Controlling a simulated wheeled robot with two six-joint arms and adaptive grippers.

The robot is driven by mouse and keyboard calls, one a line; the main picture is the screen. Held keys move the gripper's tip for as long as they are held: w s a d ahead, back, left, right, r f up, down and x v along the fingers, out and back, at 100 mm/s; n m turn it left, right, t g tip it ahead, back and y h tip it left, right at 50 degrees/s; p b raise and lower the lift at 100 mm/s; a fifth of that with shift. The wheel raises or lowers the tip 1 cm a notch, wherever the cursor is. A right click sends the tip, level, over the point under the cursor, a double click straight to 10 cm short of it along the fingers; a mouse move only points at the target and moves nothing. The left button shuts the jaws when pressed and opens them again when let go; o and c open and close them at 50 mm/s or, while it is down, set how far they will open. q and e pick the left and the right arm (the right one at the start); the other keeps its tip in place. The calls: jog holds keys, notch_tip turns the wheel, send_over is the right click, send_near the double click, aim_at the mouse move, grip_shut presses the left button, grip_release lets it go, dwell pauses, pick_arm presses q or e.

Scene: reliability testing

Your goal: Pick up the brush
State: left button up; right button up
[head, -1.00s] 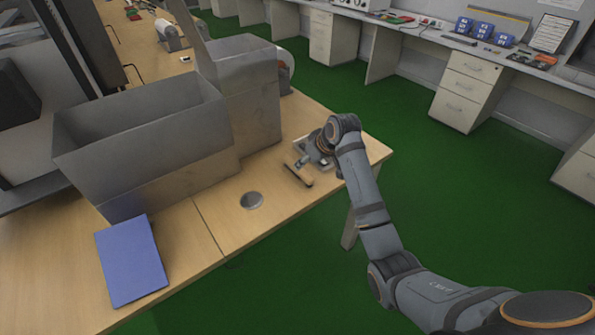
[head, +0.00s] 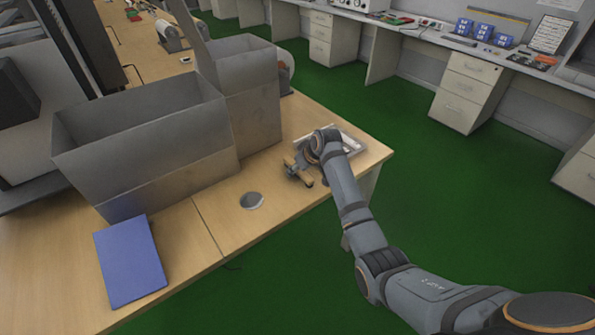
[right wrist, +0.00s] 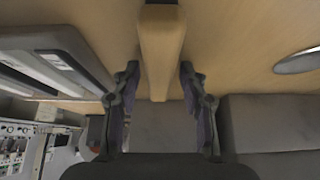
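The brush has a tan wooden handle (head: 304,178) and lies on the wooden table, partly hidden by my right gripper in the head view. In the right wrist view the tan handle (right wrist: 160,50) runs down from the top edge and ends between the two fingers. My right gripper (right wrist: 159,78) is open, with one dark finger on each side of the handle and a visible gap on both sides. In the head view my right gripper (head: 299,172) is right over the brush. My left gripper is not in view.
A light tray (head: 348,143) lies just behind my right gripper. A round grey disc (head: 252,200) and a blue folder (head: 131,261) lie on the table (head: 190,225). Large grey metal bins (head: 150,140) stand at the left and behind. Green floor lies beyond the table's right edge.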

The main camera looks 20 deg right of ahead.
grip_shut()
jog(key=shift+r, duration=0.1)
jog(key=shift+r, duration=0.25)
notch_tip(320, 180, up, 3)
jog(key=shift+f, duration=0.2)
jog(key=s+a+r, duration=0.4)
jog(key=s+r, duration=0.5)
jog(key=s, duration=0.4)
jog(key=shift+s+r+p, duration=0.2)
jog(key=shift+r+p, duration=0.1)
jog(key=shift+r, duration=0.1)
